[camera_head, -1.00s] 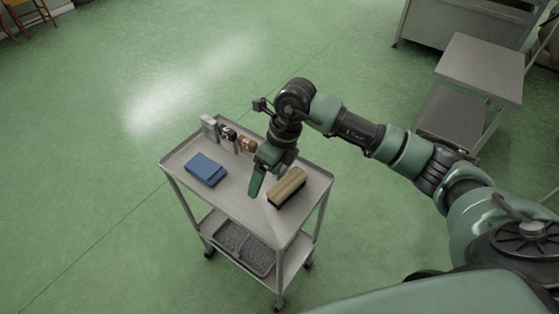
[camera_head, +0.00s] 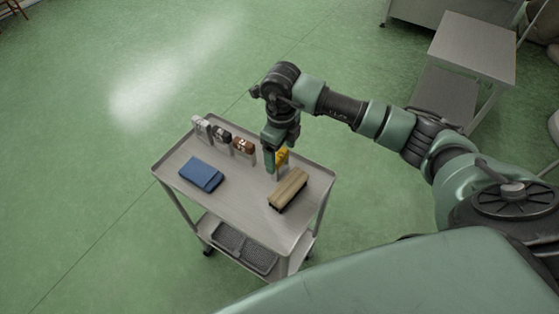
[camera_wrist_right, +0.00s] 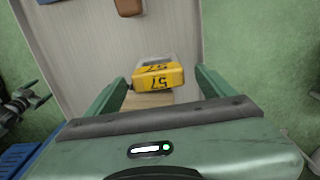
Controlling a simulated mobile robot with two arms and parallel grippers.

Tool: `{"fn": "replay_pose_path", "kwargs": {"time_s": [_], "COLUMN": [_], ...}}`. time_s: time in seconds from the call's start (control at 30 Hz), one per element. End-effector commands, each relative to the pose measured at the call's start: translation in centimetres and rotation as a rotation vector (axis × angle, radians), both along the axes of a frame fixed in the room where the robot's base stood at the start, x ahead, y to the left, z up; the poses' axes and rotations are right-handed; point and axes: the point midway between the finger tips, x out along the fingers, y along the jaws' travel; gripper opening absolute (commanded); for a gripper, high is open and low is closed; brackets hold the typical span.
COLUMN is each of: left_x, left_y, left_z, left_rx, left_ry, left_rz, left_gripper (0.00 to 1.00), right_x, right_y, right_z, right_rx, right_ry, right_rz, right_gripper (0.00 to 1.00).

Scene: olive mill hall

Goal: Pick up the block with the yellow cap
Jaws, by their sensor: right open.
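The block with the yellow cap (camera_head: 282,157) stands on the top shelf of a metal cart, at the right end of a row of capped blocks. My right gripper (camera_head: 275,163) is right at it and partly hides it in the head view. In the right wrist view the yellow cap (camera_wrist_right: 158,76), marked 57, lies ahead and between the two open green fingers (camera_wrist_right: 160,90). I see a gap on each side of the cap. The block's lower part is mostly hidden in both views.
A white-capped block (camera_head: 202,124), a black-capped block (camera_head: 222,133) and a brown-capped block (camera_head: 243,145) stand left of it on the cart (camera_head: 236,194). A wooden brush (camera_head: 288,188) lies close in front; a blue folded cloth (camera_head: 201,174) lies further left.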

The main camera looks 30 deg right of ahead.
Motion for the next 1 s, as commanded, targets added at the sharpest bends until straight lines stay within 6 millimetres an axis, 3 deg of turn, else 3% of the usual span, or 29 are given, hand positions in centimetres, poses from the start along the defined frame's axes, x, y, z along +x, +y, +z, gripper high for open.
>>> {"fn": "replay_pose_path", "kwargs": {"time_s": [0.1,0.23,0.53,0.8,0.87,1.0], "left_x": [-1.1,-0.8,1.4,1.2,1.0,0.6], "left_y": [0.1,0.0,-0.1,-0.1,-0.1,-0.1], "left_z": [1.3,1.4,1.5,1.5,1.5,1.4], "left_rx": [0.001,0.002,-0.002,-0.002,-0.002,-0.002], "left_ry": [0.016,0.012,-0.02,-0.017,-0.015,-0.009], "left_rz": [0.0,-0.001,-0.001,-0.002,-0.002,-0.002], "left_gripper": [0.83,0.83,0.83,0.83,0.83,0.83], "right_x": [-0.3,-0.2,-0.1,-0.1,0.0,0.0], "right_y": [0.3,0.3,0.3,0.3,0.3,0.3], "right_z": [-1.6,-3.4,-3.9,-3.9,-3.8,-3.8], "right_rx": [0.001,0.001,0.001,0.001,0.002,0.002], "right_ry": [0.005,0.003,-0.001,-0.001,-0.003,-0.003], "right_rz": [0.001,0.0,0.001,0.001,0.001,0.001], "right_gripper": [0.84,0.84,0.84,0.09,0.0,0.0]}}
